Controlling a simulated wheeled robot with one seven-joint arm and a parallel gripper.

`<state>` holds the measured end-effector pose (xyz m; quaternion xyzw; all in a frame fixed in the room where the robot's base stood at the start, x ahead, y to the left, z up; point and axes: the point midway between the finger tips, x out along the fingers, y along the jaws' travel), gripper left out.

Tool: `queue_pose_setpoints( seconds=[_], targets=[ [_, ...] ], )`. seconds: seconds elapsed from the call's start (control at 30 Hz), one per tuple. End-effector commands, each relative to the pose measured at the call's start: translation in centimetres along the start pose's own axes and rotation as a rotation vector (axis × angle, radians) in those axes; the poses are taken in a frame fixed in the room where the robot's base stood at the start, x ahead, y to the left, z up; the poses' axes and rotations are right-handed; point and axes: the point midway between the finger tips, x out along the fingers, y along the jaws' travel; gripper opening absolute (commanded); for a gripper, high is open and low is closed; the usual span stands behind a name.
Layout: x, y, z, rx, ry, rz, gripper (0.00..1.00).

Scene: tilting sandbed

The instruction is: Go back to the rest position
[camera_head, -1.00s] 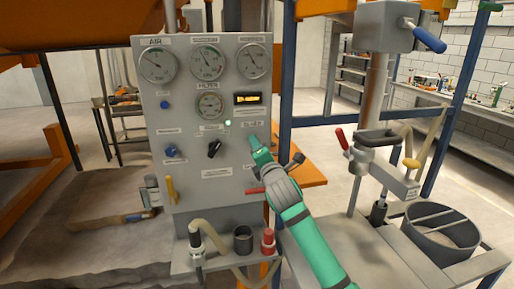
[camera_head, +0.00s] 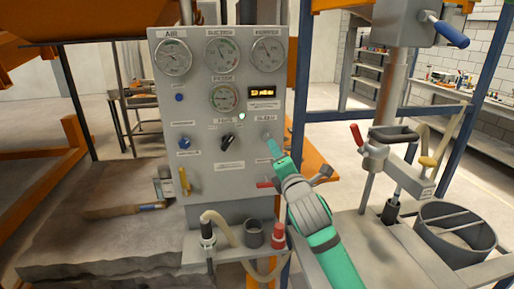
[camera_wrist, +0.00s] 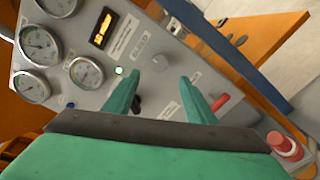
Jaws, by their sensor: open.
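My green arm reaches in from the lower right in the head view. My gripper (camera_head: 272,145) is close in front of the right side of the grey control panel (camera_head: 220,182), below the lit display (camera_head: 262,92). In the wrist view my gripper (camera_wrist: 160,85) has its two green fingers apart, with nothing held between them. The panel face shows between and beyond the fingers. A light round knob shows by the left fingertip; I cannot tell whether the finger touches it. The black selector knob (camera_head: 227,142) is left of the gripper.
Gauges fill the panel's top. A red-handled lever (camera_head: 265,184) sits low right on it. A shelf below holds a hose, a dark cup (camera_head: 254,234) and a red-topped part (camera_head: 279,235). A clamp stand (camera_head: 390,140) and a grey bucket (camera_head: 455,232) stand at the right.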

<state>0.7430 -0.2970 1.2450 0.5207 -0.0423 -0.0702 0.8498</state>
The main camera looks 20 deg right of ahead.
Motion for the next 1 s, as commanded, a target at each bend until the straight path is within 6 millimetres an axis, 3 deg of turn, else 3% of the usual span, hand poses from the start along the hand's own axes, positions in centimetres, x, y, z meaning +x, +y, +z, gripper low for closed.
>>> queue_pose_setpoints(
  seconds=[0.17,0.27,0.67,1.0],
  targets=[
    [0.0,0.0,-0.4,0.015,0.004,0.005,0.51],
    [0.0,-0.1,-1.9,0.075,0.017,0.026,0.51],
    [-2.3,-1.3,-12.8,0.606,0.095,0.163,0.51],
    [-6.8,-4.9,-21.4,1.042,0.128,0.195,0.51]
  ],
)
